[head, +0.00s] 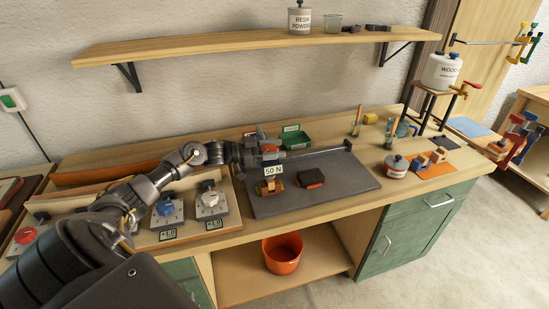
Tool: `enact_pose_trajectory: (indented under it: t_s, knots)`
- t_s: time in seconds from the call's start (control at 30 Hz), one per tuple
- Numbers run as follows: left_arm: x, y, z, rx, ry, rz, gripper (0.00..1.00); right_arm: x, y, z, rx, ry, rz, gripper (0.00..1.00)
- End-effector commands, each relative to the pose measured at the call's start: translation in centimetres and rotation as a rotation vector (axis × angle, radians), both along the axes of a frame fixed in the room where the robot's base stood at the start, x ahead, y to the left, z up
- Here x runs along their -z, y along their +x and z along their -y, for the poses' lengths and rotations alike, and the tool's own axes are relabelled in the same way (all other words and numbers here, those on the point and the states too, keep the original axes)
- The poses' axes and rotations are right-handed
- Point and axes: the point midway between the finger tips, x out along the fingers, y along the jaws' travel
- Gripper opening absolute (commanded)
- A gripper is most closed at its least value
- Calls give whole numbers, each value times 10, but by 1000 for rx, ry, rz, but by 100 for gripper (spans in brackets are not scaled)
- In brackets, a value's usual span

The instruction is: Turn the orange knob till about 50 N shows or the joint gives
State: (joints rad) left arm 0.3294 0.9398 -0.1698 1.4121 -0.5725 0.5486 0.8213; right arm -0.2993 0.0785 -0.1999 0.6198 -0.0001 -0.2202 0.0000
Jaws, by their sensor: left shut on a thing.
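My left arm comes in from the lower left, and its gripper (243,158) is at the left end of the test rig on the dark grey mat (340,188). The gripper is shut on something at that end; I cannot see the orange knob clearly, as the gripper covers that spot. A white card (273,171) reading "50 N" stands just right of the gripper. A long bar (318,153) runs right from the rig to a dark end post (347,146). I cannot make out a joint or lath. My right gripper is out of view.
An orange-brown block (270,187) and a dark block with red (310,179) sit on the mat's near part. Blue (165,206) and white (209,198) knobs on boards stand left. A green tray (296,140) is behind. The mat's right part is clear.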

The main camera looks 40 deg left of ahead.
Motion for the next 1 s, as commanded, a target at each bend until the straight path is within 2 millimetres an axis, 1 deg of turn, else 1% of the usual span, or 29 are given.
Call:
enact_pose_trajectory:
  t_s: [0.03,0.07,0.4,0.43,0.57,0.6,0.87,1.0]
  knots:
    - [3,0,-1,16,2,2,28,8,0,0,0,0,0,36]
    - [2,0,0,25,2,1,28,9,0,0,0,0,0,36]
    - [-1,-1,0,38,0,-1,28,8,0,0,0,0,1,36]
    - [-1,-1,0,38,0,-1,54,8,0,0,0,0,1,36]
    - [-1,-1,0,38,0,-1,71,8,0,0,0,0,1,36]
    - [-1,-1,0,38,0,-1,73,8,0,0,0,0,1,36]
    - [0,-2,-1,37,0,-1,73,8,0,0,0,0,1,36]
    - [3,-11,-10,36,2,-4,73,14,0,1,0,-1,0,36]
